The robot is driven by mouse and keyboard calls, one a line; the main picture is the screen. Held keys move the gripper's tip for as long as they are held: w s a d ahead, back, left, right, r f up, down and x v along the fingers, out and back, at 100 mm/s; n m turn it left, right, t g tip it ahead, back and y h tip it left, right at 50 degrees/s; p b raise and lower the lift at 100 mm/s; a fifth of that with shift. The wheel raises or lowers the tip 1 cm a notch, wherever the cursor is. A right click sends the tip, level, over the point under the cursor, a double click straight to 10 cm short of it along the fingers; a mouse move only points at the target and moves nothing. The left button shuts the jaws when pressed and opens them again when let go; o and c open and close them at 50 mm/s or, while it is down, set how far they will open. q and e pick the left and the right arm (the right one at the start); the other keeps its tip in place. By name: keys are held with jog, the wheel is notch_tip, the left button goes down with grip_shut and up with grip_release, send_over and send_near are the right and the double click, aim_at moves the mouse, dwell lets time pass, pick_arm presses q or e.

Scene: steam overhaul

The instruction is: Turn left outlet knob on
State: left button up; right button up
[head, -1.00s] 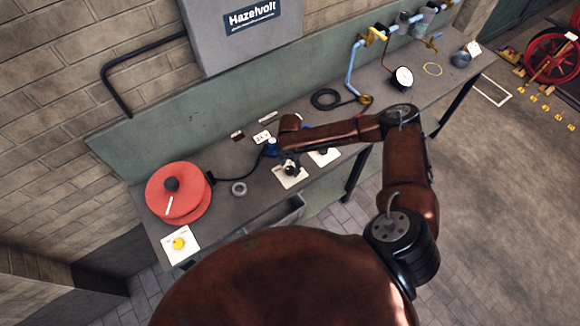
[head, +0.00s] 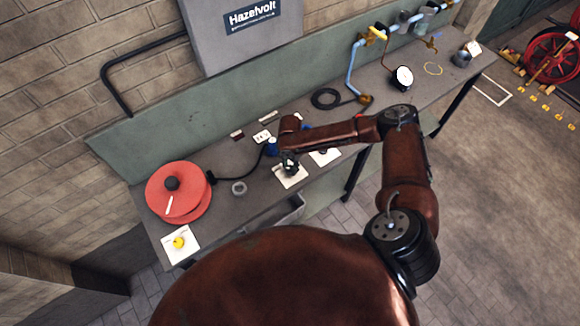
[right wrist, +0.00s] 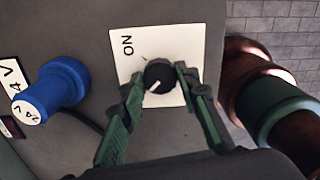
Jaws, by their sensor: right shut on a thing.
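A black round knob (right wrist: 159,75) with a white pointer mark sits on a white plate (right wrist: 131,38) in the right wrist view. The plate carries the word ON, and the mark points to the lower left, away from that word. The plate also shows in the head view (head: 293,179), the left of two such plates at the bench's front. My right gripper (right wrist: 160,82) has one finger on each side of the knob and is shut on it. In the head view the gripper (head: 289,164) largely hides the knob. My left gripper is not in view.
A blue 24 V connector (right wrist: 51,90) stands beside the plate. A second white plate (head: 327,158) lies to the right, partly behind my arm. A red reel (head: 179,192), a grey ring (head: 239,188) and a yellow-button plate (head: 180,244) are at the bench's left.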

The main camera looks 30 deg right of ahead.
jog(key=shift+r+m+p, duration=0.15)
jog(key=shift+m+p, duration=0.85)
jog(key=shift+p, duration=0.15)
jog(key=m+p, duration=0.2)
jog(key=shift+s+m, duration=0.1)
jog(key=shift+m, duration=0.2)
jog(key=m+p, duration=0.4)
jog(key=m, duration=0.1)
jog(key=shift+p, duration=0.35)
jog(key=shift+m+p, duration=0.4)
jog(key=shift+m, duration=1.6)
jog(key=m, duration=0.4)
jog(key=shift+m, duration=0.3)
